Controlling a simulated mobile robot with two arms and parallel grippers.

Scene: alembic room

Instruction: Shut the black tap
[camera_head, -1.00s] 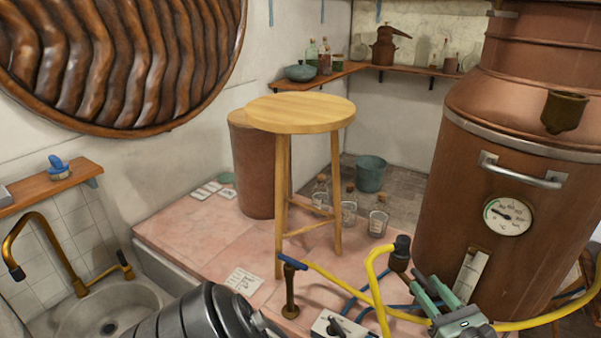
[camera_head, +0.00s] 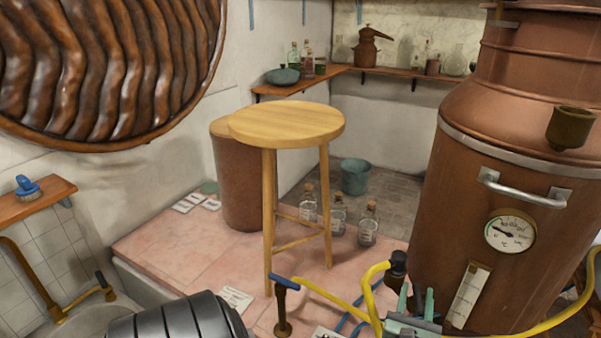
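A dark upright tap (camera_head: 283,312) with a blue lever (camera_head: 285,282) stands at the front of the pink tiled slab. A black fitting (camera_head: 397,263) sits at the end of a yellow hose, right of it. I cannot tell for sure which of these is the black tap. My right gripper is not in view.
A wooden stool (camera_head: 287,123) stands on the pink slab (camera_head: 172,250), with glass bottles (camera_head: 338,217) behind. A large copper still (camera_head: 480,190) stands at right. A yellow hose (camera_head: 540,313) loops past the gripper. A sink (camera_head: 88,318) with a brass tap (camera_head: 35,280) is at left.

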